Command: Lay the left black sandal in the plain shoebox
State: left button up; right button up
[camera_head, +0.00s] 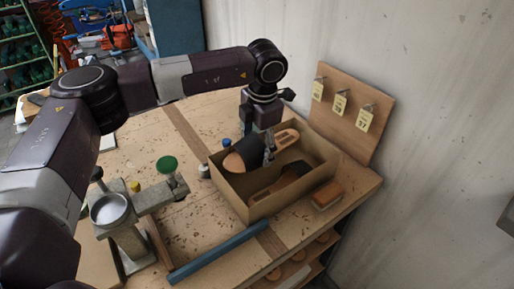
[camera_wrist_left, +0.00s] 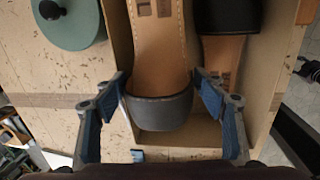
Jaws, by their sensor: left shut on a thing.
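The plain shoebox (camera_head: 232,192) is an open brown cardboard box on the workbench; its inner wall shows in the left wrist view (camera_wrist_left: 290,70). My left gripper (camera_head: 268,156) points down over the box, its fingers (camera_wrist_left: 163,98) on both sides of a sandal's black strap. This held sandal (camera_head: 233,163) has a tan sole (camera_wrist_left: 160,50) and lies along the box's far-left side, at or just inside the rim. I cannot tell whether it touches the bottom. A second black-strapped sandal (camera_head: 263,196) lies in the box's near-right side, beside the held one (camera_wrist_left: 222,55). My right gripper is out of view.
A wooden block (camera_head: 327,194) lies right of the box. A board with hanging tags (camera_head: 345,115) stands behind it. A blue bar (camera_head: 218,255) lies along the near bench edge. A green disc (camera_head: 167,163) and a metal stand (camera_head: 125,235) are left. Bench room is clear behind the disc.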

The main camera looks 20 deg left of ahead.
pick_arm(q)
jog(key=shift+s+d+f, duration=0.1)
jog(key=shift+s+f, duration=0.2)
jog(key=shift+f, duration=0.25)
jog(key=shift+s+f, duration=0.25)
jog(key=shift+f, duration=0.3)
jog(key=shift+r, duration=0.1)
jog(key=o, duration=1.2)
jog(key=shift+o, duration=1.4)
jog(key=shift+w+d, duration=0.1)
jog(key=shift+o, duration=0.3)
jog(key=shift+w+f, duration=0.25)
jog(key=shift+w+a, duration=0.1)
jog(key=shift+a, duration=0.1)
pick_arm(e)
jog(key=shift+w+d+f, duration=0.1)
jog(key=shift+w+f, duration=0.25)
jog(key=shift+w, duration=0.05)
pick_arm(q)
jog(key=shift+d+r, duration=0.1)
jog(key=shift+r, duration=0.1)
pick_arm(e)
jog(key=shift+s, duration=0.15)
pick_arm(q)
jog(key=shift+r, duration=0.1)
